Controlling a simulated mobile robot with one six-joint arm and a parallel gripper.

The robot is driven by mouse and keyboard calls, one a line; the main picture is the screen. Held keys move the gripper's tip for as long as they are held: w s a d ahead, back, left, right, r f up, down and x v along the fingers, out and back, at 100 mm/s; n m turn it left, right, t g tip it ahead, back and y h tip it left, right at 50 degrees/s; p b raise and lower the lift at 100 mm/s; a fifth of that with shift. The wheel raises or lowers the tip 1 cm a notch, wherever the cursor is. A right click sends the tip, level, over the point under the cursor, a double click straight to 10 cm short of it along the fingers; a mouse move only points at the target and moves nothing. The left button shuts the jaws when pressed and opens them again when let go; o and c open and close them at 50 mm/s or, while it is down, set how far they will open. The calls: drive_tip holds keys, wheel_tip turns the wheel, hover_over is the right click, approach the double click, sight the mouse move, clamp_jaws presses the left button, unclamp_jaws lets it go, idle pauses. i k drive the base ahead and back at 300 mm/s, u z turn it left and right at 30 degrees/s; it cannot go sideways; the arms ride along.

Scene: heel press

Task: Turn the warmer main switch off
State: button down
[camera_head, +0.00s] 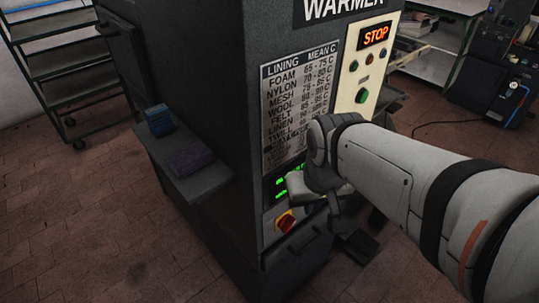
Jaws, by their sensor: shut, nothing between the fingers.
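The warmer (215,110) is a large dark grey cabinet with "WARMER" lettered at its top. A red switch on a yellow plate (286,222), which looks like the main switch, sits low on its front panel. The switch is small and its handle position is hard to read. My gripper (298,201) is shut and empty, in front of the panel just above and right of the switch. It appears apart from the switch, though the depth is hard to judge. My gripper and wrist hide part of the green display (281,188) and the panel's lower right.
A lit STOP sign (375,35) and several buttons (362,95) are on a cream panel at upper right. A lining chart (298,100) is beside it. A side shelf (203,184) holds a blue box (158,121) and a purple item (191,158).

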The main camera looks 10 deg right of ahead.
sight(289, 225)
drive_tip(key=z, duration=0.15)
drive_tip(key=k, duration=1.1)
drive_tip(key=u, duration=0.5)
drive_tip(key=i, duration=0.5)
